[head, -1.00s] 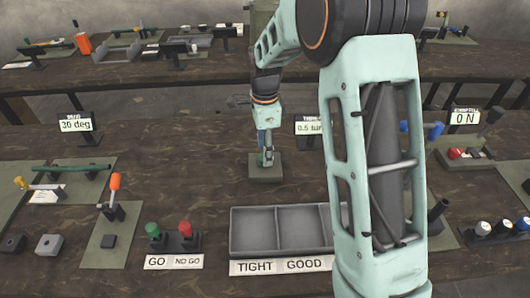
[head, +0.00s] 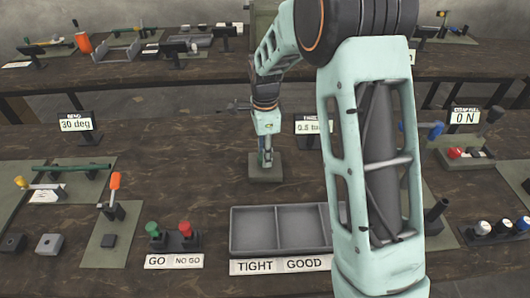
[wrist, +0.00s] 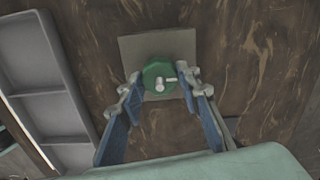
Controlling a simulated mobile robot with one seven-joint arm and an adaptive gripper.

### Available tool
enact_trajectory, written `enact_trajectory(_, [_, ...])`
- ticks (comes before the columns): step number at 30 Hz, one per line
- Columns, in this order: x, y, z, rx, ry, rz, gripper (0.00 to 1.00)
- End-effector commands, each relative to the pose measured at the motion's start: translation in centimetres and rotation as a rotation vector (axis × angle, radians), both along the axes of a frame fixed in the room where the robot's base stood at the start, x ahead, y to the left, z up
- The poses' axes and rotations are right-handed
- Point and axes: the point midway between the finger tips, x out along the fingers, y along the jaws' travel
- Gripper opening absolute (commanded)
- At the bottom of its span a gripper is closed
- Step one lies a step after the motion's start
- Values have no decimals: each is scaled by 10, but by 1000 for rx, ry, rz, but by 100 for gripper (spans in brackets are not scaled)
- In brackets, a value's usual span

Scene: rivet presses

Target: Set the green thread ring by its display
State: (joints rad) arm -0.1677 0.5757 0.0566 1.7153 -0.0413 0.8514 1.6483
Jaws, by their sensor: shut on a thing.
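The green thread ring (wrist: 172,67) sits around a pale threaded post (wrist: 159,84) on a square grey plate (wrist: 127,50). My gripper (wrist: 164,80) is shut on the ring, with a fingertip at each side of it. In the head view my gripper (head: 265,162) points down over the same plate (head: 266,174), and hides the ring. The display (head: 308,128) stands right of the plate. It reads about 0.5 or 0.8 with cut-off letters, and my arm covers its right part.
A grey sorting tray (head: 254,208) with TIGHT and GOOD labels lies in front, its right end behind my arm. A GO / NO GO gauge stand (head: 174,240) is at its left. Other displays (head: 75,124) stand at both sides. The table left of the plate is clear.

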Motion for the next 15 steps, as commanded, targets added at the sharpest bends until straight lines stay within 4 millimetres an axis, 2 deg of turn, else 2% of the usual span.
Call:
enact_trajectory(8, [0,0,0,0,-1,71,7])
enact_trajectory(15, [0,0,0,0,0,241,7])
